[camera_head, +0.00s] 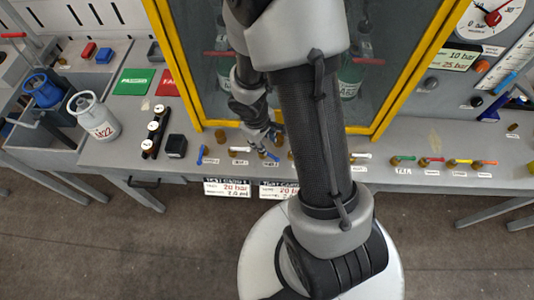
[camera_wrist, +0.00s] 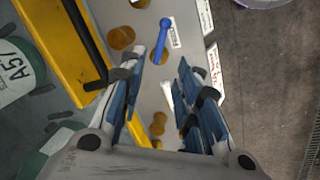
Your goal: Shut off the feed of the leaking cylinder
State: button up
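Two cylinders stand behind the glass of a yellow-framed cabinet; the right one (camera_head: 350,80) shows, and the left one is mostly behind my arm. The wrist view shows a grey-green cylinder marked A57 (camera_wrist: 18,72). I cannot tell which one leaks. Small brass valves with coloured levers line the bench front: a blue lever (camera_head: 201,155) at the left, a white lever (camera_head: 238,149), and another blue lever (camera_head: 271,156) by my gripper (camera_head: 262,138). In the wrist view my gripper (camera_wrist: 161,64) is open, with a blue lever (camera_wrist: 162,40) just beyond its fingertips and a white lever (camera_wrist: 168,94) between its fingers.
The yellow frame (camera_head: 180,70) rises close behind the valves. Pressure labels (camera_head: 228,188) hang in front.

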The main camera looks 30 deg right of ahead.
aim_at(269, 155)
jog(key=f+b, duration=0.2)
jog(key=f, duration=0.1)
jog(key=d+f+b, duration=0.1)
jog(key=f, duration=0.2)
jog(key=f+b, duration=0.2)
jog(key=f, duration=0.1)
jog(key=shift+w+d+f+b, duration=0.15)
jog(key=shift+w+d+b, duration=0.15)
jog(key=shift+w+d, duration=0.1)
jog(key=shift+c, duration=0.6)
grip_shut()
